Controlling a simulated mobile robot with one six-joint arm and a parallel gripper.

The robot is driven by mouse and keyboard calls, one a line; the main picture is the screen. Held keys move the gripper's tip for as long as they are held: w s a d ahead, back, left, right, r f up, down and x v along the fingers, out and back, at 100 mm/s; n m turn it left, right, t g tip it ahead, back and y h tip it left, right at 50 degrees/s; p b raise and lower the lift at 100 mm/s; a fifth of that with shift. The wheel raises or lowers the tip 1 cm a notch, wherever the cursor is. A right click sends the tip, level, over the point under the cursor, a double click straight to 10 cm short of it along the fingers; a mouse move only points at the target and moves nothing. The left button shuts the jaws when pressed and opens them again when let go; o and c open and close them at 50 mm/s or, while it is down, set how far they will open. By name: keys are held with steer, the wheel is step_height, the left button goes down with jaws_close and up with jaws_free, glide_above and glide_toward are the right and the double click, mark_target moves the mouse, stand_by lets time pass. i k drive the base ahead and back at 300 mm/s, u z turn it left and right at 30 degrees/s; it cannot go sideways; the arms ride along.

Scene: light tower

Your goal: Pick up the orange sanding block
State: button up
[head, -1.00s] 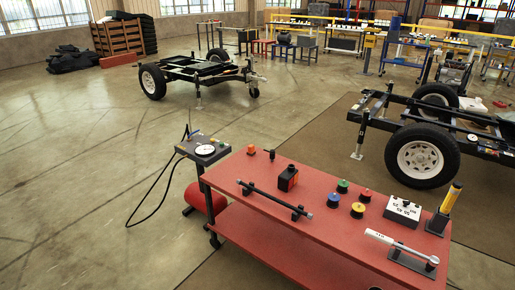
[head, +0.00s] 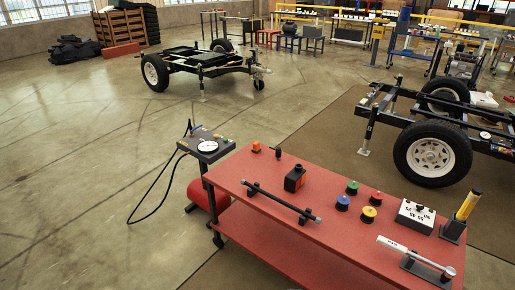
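A red workbench (head: 325,240) stands in the lower right of the head view. A small orange piece (head: 256,146) sits at its far left corner. A black block with an orange-red face (head: 295,178) stands farther right, near the back edge. At this size I cannot tell for certain which of the two is the sanding block. Both rest on the bench top with nothing touching them. My gripper is not in view.
A black bar on supports (head: 282,203), several coloured knobs (head: 369,214), a white box (head: 415,216), a yellow-handled tool (head: 467,206) and a torque wrench (head: 415,258) share the bench. A gauge cart (head: 208,147) adjoins its left.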

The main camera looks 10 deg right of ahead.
mark_target(256, 149)
steer(key=z, duration=1.55)
steer(key=k, duration=0.1)
steer(key=u, duration=3.05)
steer(key=i, duration=2.9)
